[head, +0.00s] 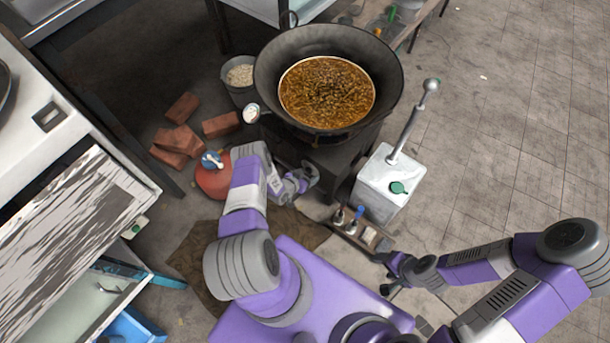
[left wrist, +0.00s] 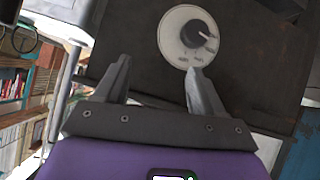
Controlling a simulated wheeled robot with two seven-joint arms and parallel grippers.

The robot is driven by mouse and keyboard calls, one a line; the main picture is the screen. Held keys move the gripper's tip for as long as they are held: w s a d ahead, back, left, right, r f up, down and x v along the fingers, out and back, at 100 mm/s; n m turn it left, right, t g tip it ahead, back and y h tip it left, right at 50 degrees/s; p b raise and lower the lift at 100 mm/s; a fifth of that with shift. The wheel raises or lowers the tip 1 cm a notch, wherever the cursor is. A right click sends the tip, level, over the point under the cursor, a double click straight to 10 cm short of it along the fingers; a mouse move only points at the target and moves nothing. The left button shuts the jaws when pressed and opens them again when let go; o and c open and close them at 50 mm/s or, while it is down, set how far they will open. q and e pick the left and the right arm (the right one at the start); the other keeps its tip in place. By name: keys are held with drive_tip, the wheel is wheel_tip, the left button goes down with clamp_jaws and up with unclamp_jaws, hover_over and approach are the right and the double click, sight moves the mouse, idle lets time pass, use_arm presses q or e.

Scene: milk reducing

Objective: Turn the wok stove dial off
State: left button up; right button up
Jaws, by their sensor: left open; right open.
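The wok stove (head: 338,155) is a dark box under a big black wok (head: 278,62) of brown liquid. Its dial (left wrist: 194,33) shows in the left wrist view as a black knob on a round white plate on the stove's dark front. My left gripper (left wrist: 158,75) is open in front of the stove, its fingers apart and empty. The dial lies above and beyond the right fingertip, and I see no contact. In the head view the left gripper (head: 308,180) is at the stove's front, and the dial is hidden there. My right gripper (head: 382,275) is open and empty, low and away from the stove.
A white canister (head: 383,190) with a metal lever stands right of the stove. A small tray (head: 352,238) of bottles sits in front. A red gas cylinder (head: 212,182) and bricks (head: 180,140) lie left of my left arm. The tiled floor at right is clear.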

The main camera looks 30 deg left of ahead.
use_arm(q)
drive_tip(key=m+t, duration=0.2)
approach(307, 173)
drive_tip(key=w, duration=0.2)
drive_tip(key=b, duration=0.1)
drive_tip(key=shift+m+t, duration=0.3)
drive_tip(key=shift+m, duration=0.1)
drive_tip(key=w+f+b, duration=0.2)
drive_tip(key=w, duration=0.1)
drive_tip(key=w+f+b, duration=0.1)
drive_tip(key=shift+w+d+f+b, duration=0.2)
drive_tip(key=shift+w+f+b, duration=0.05)
drive_tip(key=shift+w+b, duration=0.15)
drive_tip(key=shift+w+d+f+b, duration=0.1)
drive_tip(key=shift+w+b, duration=0.2)
drive_tip(key=shift+w, duration=0.3)
drive_tip(key=shift+c, duration=0.4)
drive_tip(key=c, duration=1)
